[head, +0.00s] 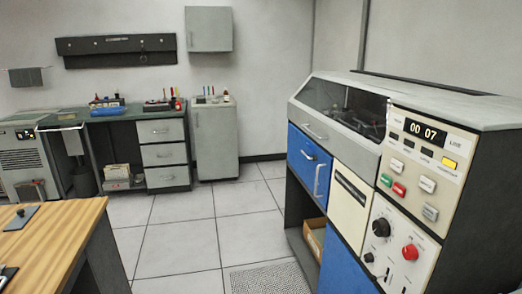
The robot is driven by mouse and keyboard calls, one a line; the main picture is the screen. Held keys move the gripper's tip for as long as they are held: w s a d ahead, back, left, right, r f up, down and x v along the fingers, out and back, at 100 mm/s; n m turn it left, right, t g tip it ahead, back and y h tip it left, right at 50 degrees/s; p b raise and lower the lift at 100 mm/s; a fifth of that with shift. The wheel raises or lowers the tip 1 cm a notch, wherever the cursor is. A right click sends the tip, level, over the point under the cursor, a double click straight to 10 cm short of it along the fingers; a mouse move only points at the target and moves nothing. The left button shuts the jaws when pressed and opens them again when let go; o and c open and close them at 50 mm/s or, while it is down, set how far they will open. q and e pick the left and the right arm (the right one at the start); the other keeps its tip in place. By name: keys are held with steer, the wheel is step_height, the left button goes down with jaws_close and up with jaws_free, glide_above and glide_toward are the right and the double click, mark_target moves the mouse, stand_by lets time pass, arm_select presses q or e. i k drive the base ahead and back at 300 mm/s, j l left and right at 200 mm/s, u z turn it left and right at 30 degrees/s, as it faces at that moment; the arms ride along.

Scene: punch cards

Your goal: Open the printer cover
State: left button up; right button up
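The printer (456,168) stands at the right, a large cabinet with blue panels and a beige control panel with a lit display reading 00 07. Its cover (338,107), a grey frame with a dark clear window, sits sloped on the top left of the machine and looks shut. Machine parts show dimly through the window. Neither of my grippers is in the head view.
A wooden table (62,232) fills the lower left. A green-topped desk (120,122) and a small cabinet (216,140) stand at the back wall. The tiled floor (180,235) between table and printer is clear, with a perforated mat (270,278) before the printer.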

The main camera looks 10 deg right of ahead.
mark_target(321, 90)
steer(key=i+j+z, duration=0.1)
steer(key=i+z, duration=0.35)
steer(key=i+j+z, duration=0.3)
steer(key=i+z, duration=0.15)
steer(key=i+j+z, duration=0.9)
steer(key=j, duration=0.15)
steer(key=k, duration=0.1)
